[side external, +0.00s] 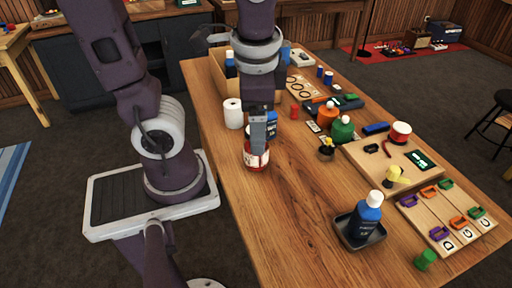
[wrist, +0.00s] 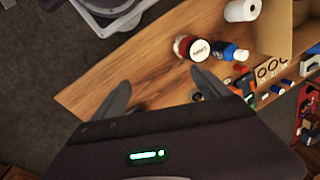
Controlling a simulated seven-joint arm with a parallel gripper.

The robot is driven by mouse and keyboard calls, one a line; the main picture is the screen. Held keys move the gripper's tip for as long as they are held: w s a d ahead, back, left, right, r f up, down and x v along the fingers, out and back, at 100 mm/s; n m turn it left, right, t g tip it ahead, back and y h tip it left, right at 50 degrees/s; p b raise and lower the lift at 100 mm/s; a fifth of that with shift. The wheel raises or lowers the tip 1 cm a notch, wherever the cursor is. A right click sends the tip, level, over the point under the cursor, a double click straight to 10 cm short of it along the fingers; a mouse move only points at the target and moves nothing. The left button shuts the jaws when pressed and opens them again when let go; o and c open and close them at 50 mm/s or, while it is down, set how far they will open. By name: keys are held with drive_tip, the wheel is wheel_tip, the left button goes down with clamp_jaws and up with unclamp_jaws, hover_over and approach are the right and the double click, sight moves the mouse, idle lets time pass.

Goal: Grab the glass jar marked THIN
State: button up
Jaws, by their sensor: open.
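A small glass jar (side external: 257,159) with red at its top and bottom and a pale label stands on the wooden table, just below my gripper (side external: 259,143) in the side view. In the wrist view the jar (wrist: 198,49) lies beyond the tip of the right-hand finger, apart from it. Its label is too small to read, so I cannot tell if it says THIN. My gripper (wrist: 160,78) is open, with nothing between its fingers. In the side view the fingers hide part of the jar's top.
A blue bottle (wrist: 231,51) stands close beside the jar. A white roll (side external: 233,113) and a cardboard box (wrist: 275,28) are behind. Green (side external: 342,129) and orange (side external: 327,115) bottles stand to the right. The table's near left part is clear.

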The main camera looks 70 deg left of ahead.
drive_tip(key=w+a+f+m+y, duration=0.1)
drive_tip(key=f+m+y, duration=0.2)
drive_tip(key=f+m, duration=0.1)
drive_tip(key=w+a+f+m+g+y, duration=0.1)
drive_tip(key=w+a+f+m+y, duration=0.1)
drive_tip(key=f+m+y, duration=0.2)
drive_tip(key=w+a+f+m+g+y, duration=0.1)
drive_tip(key=w+a+f+m+y, duration=0.1)
drive_tip(key=f+m+y, duration=0.2)
drive_tip(key=shift+w+f+m, duration=0.15)
drive_tip(key=shift+f+m, duration=0.05)
drive_tip(key=shift+f, duration=0.55)
drive_tip(key=shift+w+f+m, duration=0.1)
drive_tip(key=shift+f+m, duration=0.1)
drive_tip(key=shift+f, duration=0.55)
drive_tip(key=x, duration=0.7)
drive_tip(key=shift+s+a+r, duration=0.1)
drive_tip(key=shift+s+r, duration=0.15)
drive_tip(key=shift+s, duration=0.05)
drive_tip(key=c, duration=1.8)
drive_tip(key=shift+r, duration=0.1)
